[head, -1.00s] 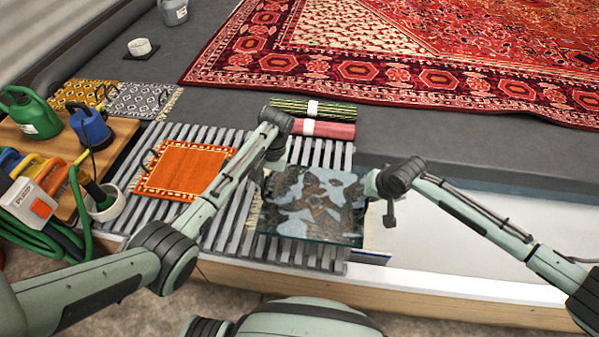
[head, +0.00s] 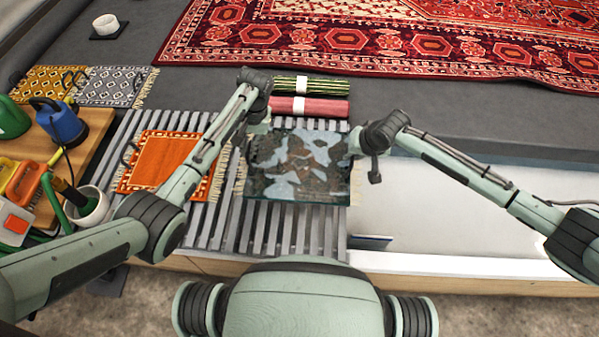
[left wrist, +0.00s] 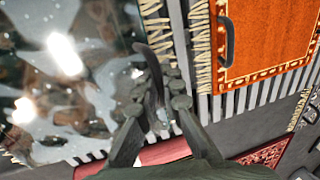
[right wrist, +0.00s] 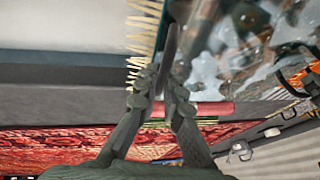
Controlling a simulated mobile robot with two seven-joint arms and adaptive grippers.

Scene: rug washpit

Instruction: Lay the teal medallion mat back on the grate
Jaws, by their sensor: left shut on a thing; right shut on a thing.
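The teal medallion mat (head: 297,182) is spread out flat over the right part of the slatted grate (head: 232,232), with pale glossy wet-looking patches over a dark brown pattern. Cream fringe shows at its sides. My left gripper (head: 258,124) is shut at its left edge; the left wrist view shows the fingers (left wrist: 160,95) on a dark handle. My right gripper (head: 357,142) is shut at its right edge; the right wrist view shows its fingers (right wrist: 168,85) on another dark handle. I cannot tell whether the mat touches the slats.
An orange mat (head: 158,160) lies on the grate to the left. Two rolled rugs, one green-striped (head: 303,85) and one pink (head: 310,107), lie behind the teal mat. A white pit area (head: 450,220) is to the right. A wooden board (head: 75,150) with tools is at left.

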